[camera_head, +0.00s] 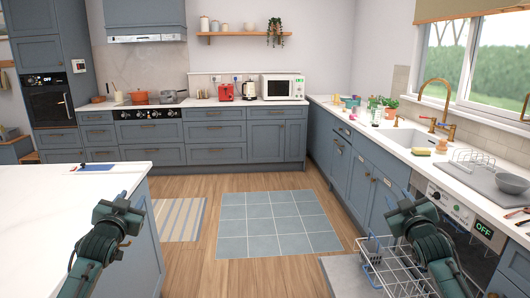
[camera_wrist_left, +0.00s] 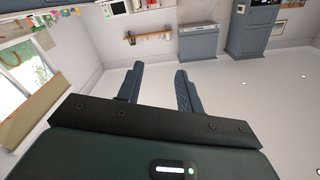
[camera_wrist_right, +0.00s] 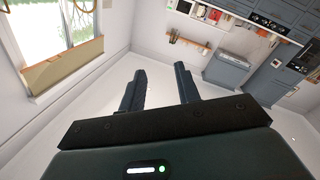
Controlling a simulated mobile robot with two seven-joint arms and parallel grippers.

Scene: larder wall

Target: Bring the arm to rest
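My left gripper (camera_head: 117,213) is raised at the lower left of the head view, in front of the white island worktop. In the left wrist view its two fingers (camera_wrist_left: 158,70) stand apart with nothing between them. My right gripper (camera_head: 405,212) is raised at the lower right, in front of the open dishwasher. In the right wrist view its two fingers (camera_wrist_right: 158,70) are also apart and empty. Both wrist views look past the fingers at walls and pale ceiling, and neither gripper touches anything that I can see.
The white island worktop (camera_head: 50,205) is at the left. The open dishwasher's wire rack (camera_head: 385,268) sticks out below my right arm. A grey bowl (camera_head: 510,183) stands on the right counter by the sink (camera_head: 405,138). The floor with the tiled mat (camera_head: 278,222) is clear.

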